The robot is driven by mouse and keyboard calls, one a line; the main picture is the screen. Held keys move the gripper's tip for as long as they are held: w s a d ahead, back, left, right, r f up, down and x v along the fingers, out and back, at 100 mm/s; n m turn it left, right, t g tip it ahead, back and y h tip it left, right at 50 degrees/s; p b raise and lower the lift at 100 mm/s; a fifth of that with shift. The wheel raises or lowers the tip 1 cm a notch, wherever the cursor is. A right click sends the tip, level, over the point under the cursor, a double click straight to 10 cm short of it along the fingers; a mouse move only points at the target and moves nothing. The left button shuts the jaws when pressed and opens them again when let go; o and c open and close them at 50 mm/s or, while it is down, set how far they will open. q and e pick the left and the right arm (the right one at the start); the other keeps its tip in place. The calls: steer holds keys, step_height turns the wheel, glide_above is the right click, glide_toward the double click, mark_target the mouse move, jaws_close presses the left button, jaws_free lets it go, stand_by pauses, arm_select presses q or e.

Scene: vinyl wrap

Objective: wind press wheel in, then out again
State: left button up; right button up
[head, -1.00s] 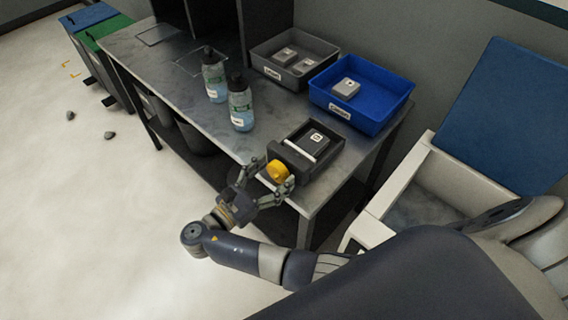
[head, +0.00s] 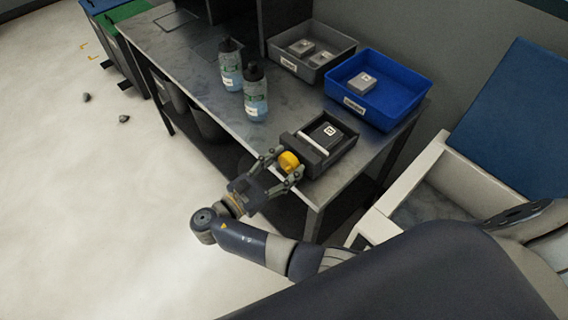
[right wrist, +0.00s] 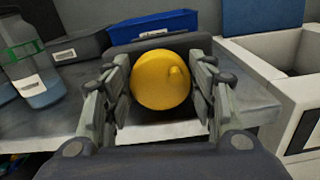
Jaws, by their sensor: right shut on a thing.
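The yellow press wheel (head: 289,161) is on the front of the dark press (head: 340,160) near the table's front edge. A grey block with a white label (head: 325,134) lies in the press, behind a pale bar (head: 311,143). My right gripper (head: 284,166) has its fingers on either side of the wheel and is shut on it. In the right wrist view the wheel (right wrist: 162,80) sits between the two fingers, its small knob at upper right. My left gripper is not in view.
Two bottles (head: 255,95) stand left of the press. A grey bin (head: 283,68) with blocks and a blue bin (head: 397,106) with one block stand behind. A white open box (head: 403,190) is at the right. The table's left part (head: 172,50) is mostly clear.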

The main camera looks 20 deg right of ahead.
steer(key=m, duration=0.2)
steer(key=shift+d+m, duration=0.1)
steer(key=shift+m, duration=0.3)
steer(key=o, duration=1)
steer(key=shift+o, duration=0.2)
step_height(320, 180, up, 10)
